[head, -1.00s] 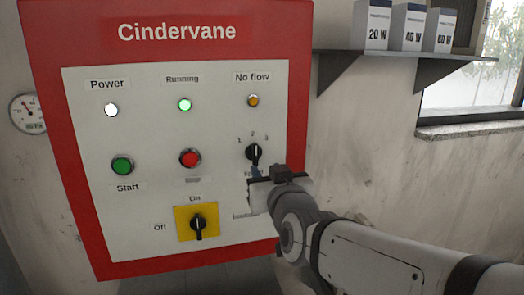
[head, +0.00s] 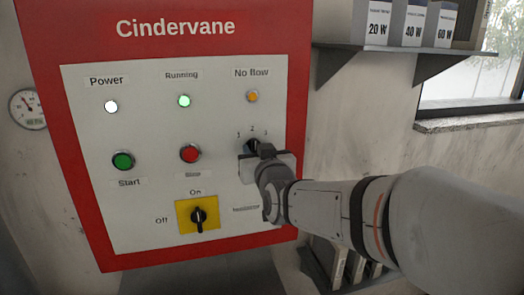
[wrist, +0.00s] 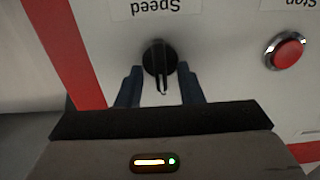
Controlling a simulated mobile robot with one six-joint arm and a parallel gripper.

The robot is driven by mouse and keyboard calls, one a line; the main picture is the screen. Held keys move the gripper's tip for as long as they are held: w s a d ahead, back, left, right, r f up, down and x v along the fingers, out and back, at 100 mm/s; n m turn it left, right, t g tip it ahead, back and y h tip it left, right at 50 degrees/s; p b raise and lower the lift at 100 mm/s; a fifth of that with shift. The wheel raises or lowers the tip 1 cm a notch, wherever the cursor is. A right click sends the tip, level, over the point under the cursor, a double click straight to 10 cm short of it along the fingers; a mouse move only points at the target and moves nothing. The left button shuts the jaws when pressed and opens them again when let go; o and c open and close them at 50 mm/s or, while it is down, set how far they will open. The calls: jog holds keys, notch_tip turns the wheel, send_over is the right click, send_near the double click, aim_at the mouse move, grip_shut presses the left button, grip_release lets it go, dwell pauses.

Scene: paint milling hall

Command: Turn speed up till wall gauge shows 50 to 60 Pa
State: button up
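The black speed knob (wrist: 160,58) shows in the wrist view below its upside-down Speed label (wrist: 155,6). Its white pointer line points down in that view, towards me. In the head view the knob (head: 251,146), with marks 1, 2 and 3 above it, is mostly hidden by my gripper. My gripper (wrist: 161,72) is open, with one dark finger on either side of the knob and small gaps between. The round wall gauge (head: 27,109) is left of the panel in the head view; its needle leans up and left, but its figures are too small to read.
The red-framed Cindervane panel (head: 175,28) also carries a green Start button (head: 123,161), a red button (head: 190,153) and a yellow-backed On/Off switch (head: 198,216) turned to On. The Power and Running lamps are lit. A shelf (head: 400,52) with boxes is at right.

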grip_shut()
jog(key=shift+s+a, duration=0.1)
jog(key=shift+d+m+b, duration=0.15)
jog(key=shift+m+b, duration=2.1)
jog(key=shift+b, duration=1.25)
jog(key=shift+d+m+b, duration=0.15)
jog(key=shift+m+b, duration=2.1)
jog(key=shift+b, duration=1.25)
